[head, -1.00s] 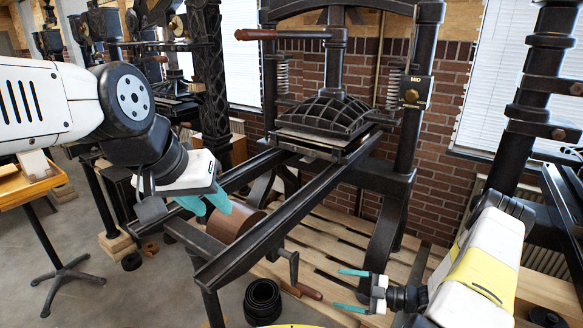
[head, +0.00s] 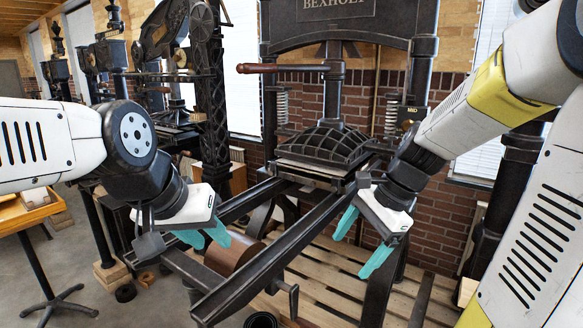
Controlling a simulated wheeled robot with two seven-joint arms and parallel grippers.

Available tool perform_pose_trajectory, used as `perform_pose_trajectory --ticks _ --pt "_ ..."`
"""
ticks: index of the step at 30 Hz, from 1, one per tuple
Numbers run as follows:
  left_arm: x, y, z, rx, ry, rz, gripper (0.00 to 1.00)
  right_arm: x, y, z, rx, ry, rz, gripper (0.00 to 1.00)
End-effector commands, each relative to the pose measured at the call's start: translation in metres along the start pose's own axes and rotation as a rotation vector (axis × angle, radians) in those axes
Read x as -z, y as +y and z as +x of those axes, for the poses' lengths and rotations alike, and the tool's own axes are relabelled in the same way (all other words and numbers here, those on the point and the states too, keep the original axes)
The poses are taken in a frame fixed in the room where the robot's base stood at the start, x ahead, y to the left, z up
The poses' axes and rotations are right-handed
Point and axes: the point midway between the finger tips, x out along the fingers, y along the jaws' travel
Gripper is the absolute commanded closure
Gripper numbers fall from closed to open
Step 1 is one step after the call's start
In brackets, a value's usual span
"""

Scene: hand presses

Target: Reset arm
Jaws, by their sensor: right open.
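My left gripper (head: 205,239) is at the left of the head view, pointing down in front of the press's left rail. Its two teal fingers look a little apart, but the angle hides whether they are fully open. My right gripper (head: 361,246) is right of centre, pointing down and left, in front of the press's right leg. Its teal fingers are wide apart with nothing between them. The black hand press (head: 322,142) stands behind both grippers, with its long rails (head: 262,266) running toward me.
A wooden-gripped lever (head: 285,68) sticks out left from the press. A crank handle (head: 288,296) and brown drum (head: 236,257) sit under the rails. A wooden pallet (head: 330,288) lies below. A small wooden tray table (head: 28,208) stands at far left. More presses stand behind.

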Motion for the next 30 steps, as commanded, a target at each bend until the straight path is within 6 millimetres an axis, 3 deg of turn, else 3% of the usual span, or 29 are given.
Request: perform_pose_trajectory --ticks 1,6,12,18,30 --pt "0.0 0.0 0.0 0.0 0.0 0.0 0.64 -0.011 0.005 -0.015 0.025 0.059 -0.156 0.18" --pt "0.0 0.0 0.0 0.0 0.0 0.0 0.64 -0.034 0.026 -0.051 0.061 0.254 -0.663 0.18" --pt "0.0 0.0 0.0 0.0 0.0 0.0 0.64 -0.049 0.045 -0.077 0.058 0.44 -1.083 0.18" --pt "0.0 0.0 0.0 0.0 0.0 0.0 0.64 -0.053 0.051 -0.084 0.046 0.51 -1.231 0.18" --pt "0.0 0.0 0.0 0.0 0.0 0.0 0.64 -0.053 0.051 -0.084 0.046 0.51 -1.231 0.18"
